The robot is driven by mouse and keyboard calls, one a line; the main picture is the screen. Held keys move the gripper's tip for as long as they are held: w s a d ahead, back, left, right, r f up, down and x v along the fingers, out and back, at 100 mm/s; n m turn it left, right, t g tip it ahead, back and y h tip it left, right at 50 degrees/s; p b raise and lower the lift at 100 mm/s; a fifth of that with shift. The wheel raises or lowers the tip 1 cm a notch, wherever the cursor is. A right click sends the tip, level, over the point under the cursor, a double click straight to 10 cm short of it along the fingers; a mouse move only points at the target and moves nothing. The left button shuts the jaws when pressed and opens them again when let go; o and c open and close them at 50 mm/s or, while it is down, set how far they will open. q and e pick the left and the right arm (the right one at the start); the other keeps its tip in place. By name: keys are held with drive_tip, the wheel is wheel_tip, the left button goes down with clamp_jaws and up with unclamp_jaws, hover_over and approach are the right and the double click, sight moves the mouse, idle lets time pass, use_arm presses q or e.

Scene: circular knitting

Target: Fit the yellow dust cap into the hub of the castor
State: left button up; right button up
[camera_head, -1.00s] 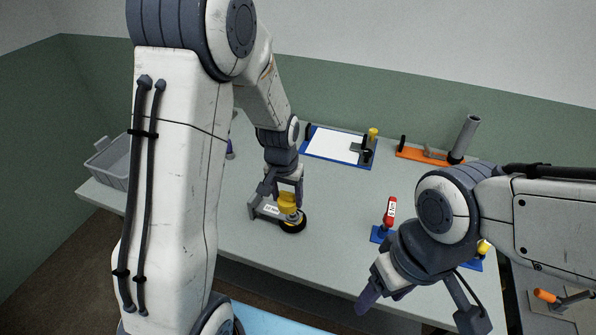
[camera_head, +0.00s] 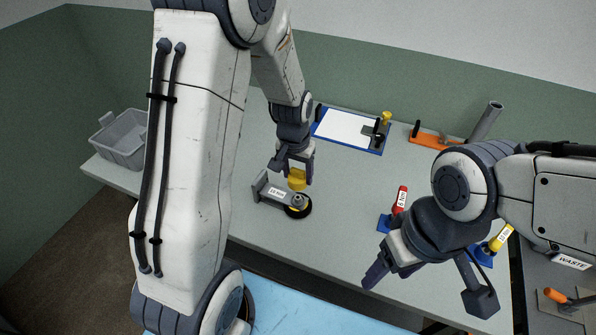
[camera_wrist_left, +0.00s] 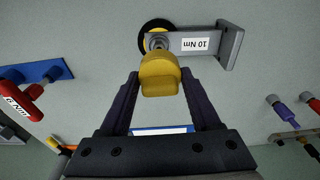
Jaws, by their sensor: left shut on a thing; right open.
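The yellow dust cap (camera_head: 297,182) is between the fingers of my left gripper (camera_head: 296,170), which is shut on it. It also shows in the left wrist view (camera_wrist_left: 159,75). The castor lies on the table below it: a black wheel (camera_head: 301,212) with a grey hub and a grey bracket (camera_head: 268,189) labelled 10 Nm. In the wrist view the cap overlaps the near edge of the wheel (camera_wrist_left: 149,27) and part of the hub (camera_wrist_left: 158,43). In the head view the cap appears apart from the hub. My right gripper (camera_head: 378,272) is open and empty over the front right.
A blue-edged board with white paper (camera_head: 345,128) lies at the back. An orange base (camera_head: 432,140) and a grey tube (camera_head: 486,120) stand behind right. A red-handled tool (camera_head: 401,198) is near my right arm. A grey bin (camera_head: 122,150) is at left. The table around the castor is clear.

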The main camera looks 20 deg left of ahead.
use_arm(q)
drive_tip(key=b, duration=0.3)
hover_over(298, 197)
drive_tip(key=shift+f, duration=2.25)
drive_tip(key=shift+p, duration=0.35)
drive_tip(key=shift+f+b, duration=1.25)
drive_tip(key=shift+f, duration=0.5)
drive_tip(key=o, duration=1.4)
drive_tip(key=shift+r, duration=0.1)
drive_tip(key=r, duration=0.3)
drive_tip(key=s+r, duration=0.1)
drive_tip(key=r, duration=0.6)
drive_tip(key=shift+s+r, duration=0.2)
